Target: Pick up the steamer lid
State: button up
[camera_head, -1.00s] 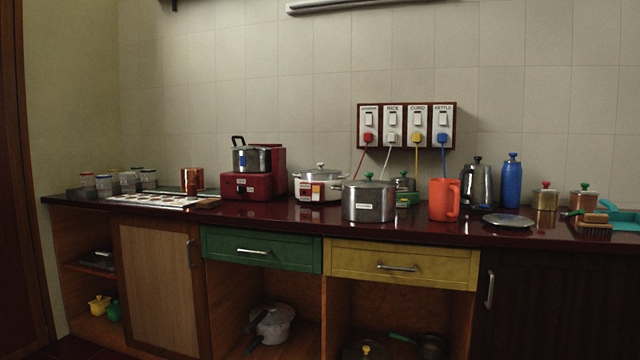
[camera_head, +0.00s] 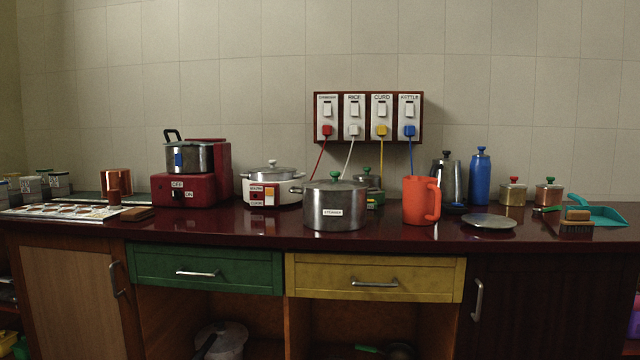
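The steamer (camera_head: 334,213) is a wide steel pot with a small white label on its front. It stands near the front edge of the dark red counter, above the yellow drawer. Its steamer lid (camera_head: 345,184) is a flat metal lid seated on top, with a green knob (camera_head: 335,175) in the middle. My gripper is not in view.
An orange mug (camera_head: 420,201) stands just right of the steamer, and a white cooker (camera_head: 270,187) just left behind it. A flat metal disc (camera_head: 488,221) lies further right. Four-switch panel cords hang behind. The counter (camera_head: 250,228) is clear in front-left of the steamer.

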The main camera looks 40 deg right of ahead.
aim_at(335, 184)
jog(key=z, duration=0.35)
jog(key=i, duration=0.9)
jog(key=z, duration=0.5)
